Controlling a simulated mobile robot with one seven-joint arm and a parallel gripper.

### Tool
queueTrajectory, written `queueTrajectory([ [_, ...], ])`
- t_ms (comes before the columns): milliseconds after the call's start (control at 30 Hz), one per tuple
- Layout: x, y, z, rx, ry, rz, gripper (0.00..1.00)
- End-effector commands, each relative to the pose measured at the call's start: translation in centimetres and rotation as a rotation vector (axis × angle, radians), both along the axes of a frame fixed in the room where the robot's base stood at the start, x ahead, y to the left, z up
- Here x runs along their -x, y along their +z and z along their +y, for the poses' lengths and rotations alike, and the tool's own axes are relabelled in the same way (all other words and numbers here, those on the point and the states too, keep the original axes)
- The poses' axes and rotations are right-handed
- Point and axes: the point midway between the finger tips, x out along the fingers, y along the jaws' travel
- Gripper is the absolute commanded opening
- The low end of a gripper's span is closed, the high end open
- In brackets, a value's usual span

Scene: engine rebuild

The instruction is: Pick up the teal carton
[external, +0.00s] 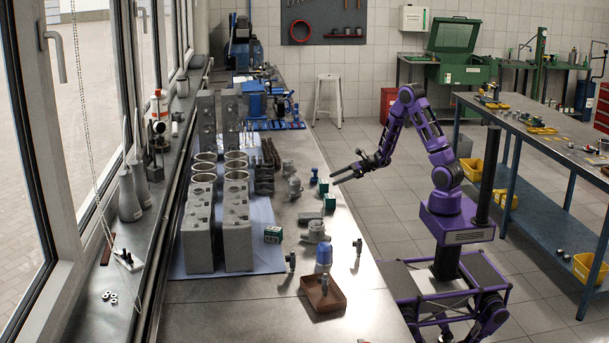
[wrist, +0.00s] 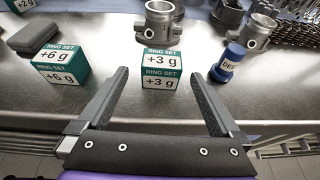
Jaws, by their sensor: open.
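Three teal-and-white ring set cartons are in view. The one marked +3 g (wrist: 161,70) stands upright in the middle of the wrist view, framed between my fingertips. It also shows in the external view (external: 323,187). The one marked +6 g (wrist: 60,64) stands to its left, and also shows in the external view (external: 331,202). The one marked +2 g (wrist: 20,5) is cut off at the top left corner; it is likely the carton farther along the bench (external: 272,234). My gripper (external: 342,175) is open and empty at the bench edge, apart from the cartons.
A grey metal part (wrist: 160,22) stands just behind that carton, and another (wrist: 258,32) is at the upper right. A dark grey case (wrist: 32,35) lies at the left. The bench front (wrist: 130,112) is clear.

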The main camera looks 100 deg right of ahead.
Motion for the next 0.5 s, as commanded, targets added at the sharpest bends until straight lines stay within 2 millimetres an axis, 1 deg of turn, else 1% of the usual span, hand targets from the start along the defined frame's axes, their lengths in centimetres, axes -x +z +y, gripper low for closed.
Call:
queueTrajectory([
  [33,-1.1,-0.5,0.1,-0.001,0.005,0.000,1.00],
  [100,-2.2,-1.0,0.0,0.000,0.004,0.000,1.00],
  [200,-3.5,-1.4,-0.1,0.002,0.004,0.000,1.00],
  [367,-4.4,-1.8,-0.2,0.001,0.001,0.000,1.00],
  [467,-5.2,-2.2,-0.2,0.000,0.003,0.001,1.00],
  [500,-5.8,-2.5,-0.3,-0.001,0.003,0.000,1.00],
])
